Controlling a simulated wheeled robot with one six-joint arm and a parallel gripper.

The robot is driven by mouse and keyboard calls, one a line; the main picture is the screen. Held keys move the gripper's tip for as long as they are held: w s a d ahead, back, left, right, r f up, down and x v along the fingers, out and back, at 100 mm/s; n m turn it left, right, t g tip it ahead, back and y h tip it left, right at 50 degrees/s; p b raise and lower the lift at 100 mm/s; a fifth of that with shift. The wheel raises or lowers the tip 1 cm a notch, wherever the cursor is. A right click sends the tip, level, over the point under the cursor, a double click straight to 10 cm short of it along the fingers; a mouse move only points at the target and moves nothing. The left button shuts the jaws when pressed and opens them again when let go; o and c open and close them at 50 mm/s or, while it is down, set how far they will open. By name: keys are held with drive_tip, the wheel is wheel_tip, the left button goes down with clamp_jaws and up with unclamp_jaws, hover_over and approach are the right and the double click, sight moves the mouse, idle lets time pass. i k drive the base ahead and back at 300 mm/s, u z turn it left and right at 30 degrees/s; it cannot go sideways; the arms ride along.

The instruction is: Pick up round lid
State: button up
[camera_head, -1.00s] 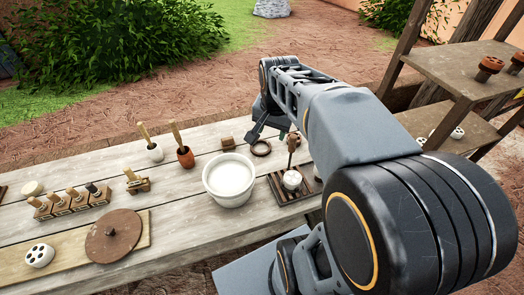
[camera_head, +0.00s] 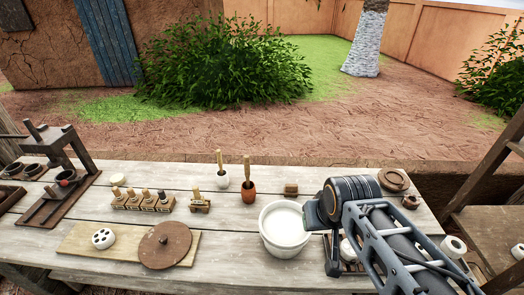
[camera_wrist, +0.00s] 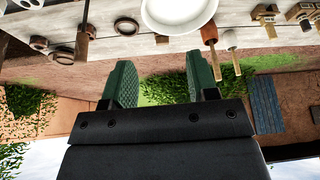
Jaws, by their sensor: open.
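The round lid (camera_head: 165,245) is a flat brown disc with a small knob on top. It lies on a pale wooden board at the front left of the table in the head view, partly over the board's front edge. My gripper (camera_head: 318,216) is to the right of the lid, beside the white bucket and well apart from the lid. In the wrist view my gripper (camera_wrist: 160,82) shows two green fingers spread with nothing between them. The lid is not seen in the wrist view.
A white bucket (camera_head: 286,230) stands between the lid and my arm. A white disc with holes (camera_head: 103,238) lies left of the lid on the board (camera_head: 75,240). Behind are stamps in a block (camera_head: 140,202) and two pots with handles (camera_head: 248,190). A wooden press (camera_head: 60,165) stands far left.

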sight(166, 244)
drive_tip(key=u, duration=2)
drive_tip(key=k, duration=1.15)
drive_tip(key=u, duration=0.95)
drive_tip(key=i, duration=1.75)
drive_tip(key=z, duration=1.35)
drive_tip(key=i, duration=0.75)
drive_tip(key=z, duration=0.85)
